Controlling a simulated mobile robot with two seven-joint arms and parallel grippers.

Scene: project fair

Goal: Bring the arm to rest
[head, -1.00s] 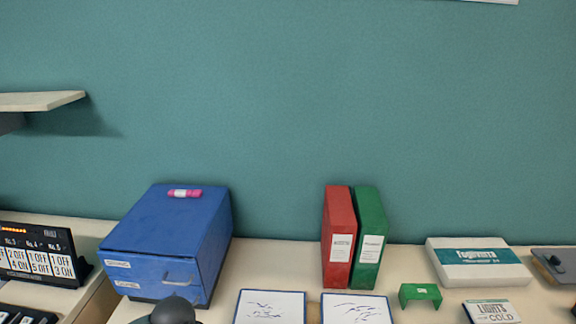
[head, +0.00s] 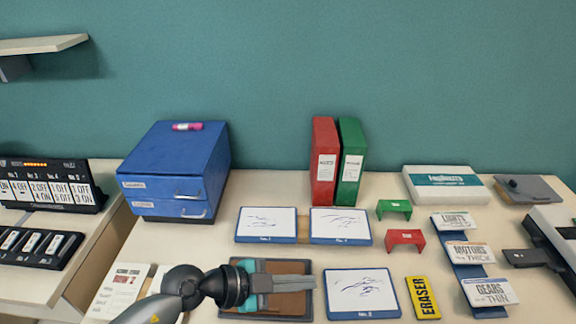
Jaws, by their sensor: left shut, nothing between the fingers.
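My left gripper (head: 296,283) comes in from the lower left in the head view. Its fingers are together, with nothing between them, and point to the right. It is above a brown board (head: 265,306) with a dark edge and hides much of it. Whether it touches the board I cannot tell. My right gripper is not in this view.
Small whiteboards (head: 363,294) lie beside the fingertips. A yellow eraser (head: 424,297), a red bracket (head: 405,239) and a green bracket (head: 394,208) are to the right. A blue drawer box (head: 172,172) and red (head: 325,160) and green (head: 351,162) binders stand at the back.

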